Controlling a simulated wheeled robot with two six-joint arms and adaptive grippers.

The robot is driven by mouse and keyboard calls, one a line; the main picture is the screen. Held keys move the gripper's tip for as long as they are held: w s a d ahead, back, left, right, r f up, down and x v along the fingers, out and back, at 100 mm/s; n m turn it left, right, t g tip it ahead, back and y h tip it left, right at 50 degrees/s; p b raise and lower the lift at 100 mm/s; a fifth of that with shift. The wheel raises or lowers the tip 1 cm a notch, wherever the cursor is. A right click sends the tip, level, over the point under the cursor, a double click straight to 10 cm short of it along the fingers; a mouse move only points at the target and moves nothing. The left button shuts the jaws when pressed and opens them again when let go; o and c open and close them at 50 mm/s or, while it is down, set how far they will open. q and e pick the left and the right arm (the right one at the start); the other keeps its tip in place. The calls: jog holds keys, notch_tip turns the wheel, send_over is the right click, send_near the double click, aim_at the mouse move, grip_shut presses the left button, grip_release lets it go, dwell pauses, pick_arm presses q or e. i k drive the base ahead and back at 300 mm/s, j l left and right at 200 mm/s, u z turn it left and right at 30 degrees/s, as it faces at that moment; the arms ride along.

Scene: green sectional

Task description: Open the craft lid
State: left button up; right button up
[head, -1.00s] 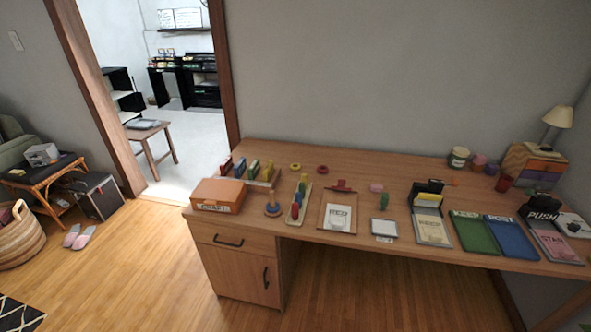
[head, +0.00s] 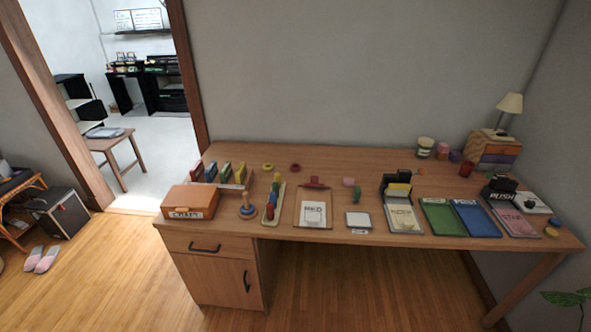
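An orange-brown box (head: 189,203) with a pale label on its front stands at the near left end of the wooden desk. The label looks like it reads "CRAFT" but is blurred. Its lid looks shut. Neither of my grippers is in the head view, and nothing touches the box.
The wooden desk (head: 330,165) has free room along its back. Right of the box are a ring stacker (head: 247,208), a tray of coloured pegs (head: 272,203), a clipboard (head: 313,210) and a green tray (head: 440,216). A lamp (head: 508,106) stands at the back right.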

aim_at(183, 198)
jog(key=j+u, duration=0.2)
jog(key=j, duration=0.2)
jog(key=i+j+u, duration=0.15)
jog(key=j, duration=0.25)
jog(key=j+u, duration=0.2)
jog(key=j, duration=0.2)
jog(key=i+j+u, duration=0.15)
jog(key=j, duration=0.25)
jog(key=i+j+u, duration=0.2)
jog(key=j, duration=0.15)
jog(key=j+u, duration=0.15)
jog(key=j, duration=0.25)
jog(key=i+l, duration=0.05)
